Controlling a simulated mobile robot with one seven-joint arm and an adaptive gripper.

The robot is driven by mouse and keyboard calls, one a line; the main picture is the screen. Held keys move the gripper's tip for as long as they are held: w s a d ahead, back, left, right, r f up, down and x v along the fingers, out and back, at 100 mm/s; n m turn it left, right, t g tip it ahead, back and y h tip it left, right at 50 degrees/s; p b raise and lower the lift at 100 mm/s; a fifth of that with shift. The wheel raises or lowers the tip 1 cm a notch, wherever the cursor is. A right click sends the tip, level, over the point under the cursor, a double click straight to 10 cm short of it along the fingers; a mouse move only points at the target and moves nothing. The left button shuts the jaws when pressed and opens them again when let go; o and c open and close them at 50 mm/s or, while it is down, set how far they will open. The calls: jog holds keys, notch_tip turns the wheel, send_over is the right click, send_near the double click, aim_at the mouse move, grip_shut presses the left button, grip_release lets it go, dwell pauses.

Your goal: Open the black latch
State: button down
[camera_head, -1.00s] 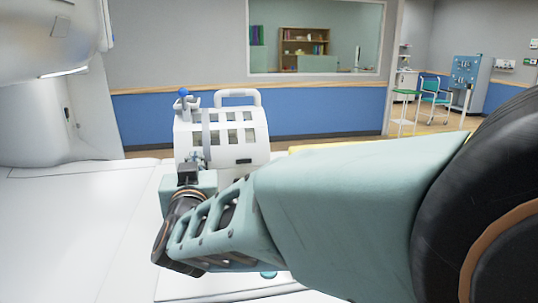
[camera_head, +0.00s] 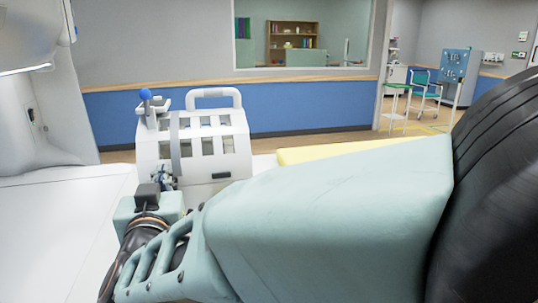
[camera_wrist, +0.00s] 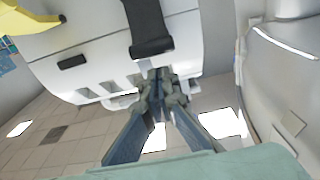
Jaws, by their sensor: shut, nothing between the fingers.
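A white slotted coil housing (camera_head: 205,148) stands on the white table in the head view. A dark grey strap runs over it, and in the wrist view the strap (camera_wrist: 146,18) ends in a black latch-like piece (camera_wrist: 152,47). A small black rectangle (camera_wrist: 72,62) sits on the same housing, and it also shows in the head view (camera_head: 221,176). My gripper (camera_wrist: 163,80) is shut and empty, with its fingertips close below the black strap end at the housing. I cannot tell whether they touch it. In the head view my gripper (camera_head: 163,178) is small at the housing's lower left.
The white scanner (camera_head: 35,110) stands at left. A yellow pad (camera_head: 325,151) lies behind my arm. The white table (camera_head: 60,230) is bare at left.

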jog(key=shift+s+f+b, duration=0.3)
jog(key=shift+f, duration=0.45)
jog(key=shift+d+f+b, duration=0.1)
jog(key=shift+f+b, duration=0.15)
jog(key=shift+b, duration=0.25)
jog(key=shift+s+t+b, duration=0.1)
jog(key=shift+t+b, duration=0.2)
jog(key=shift+b, duration=0.1)
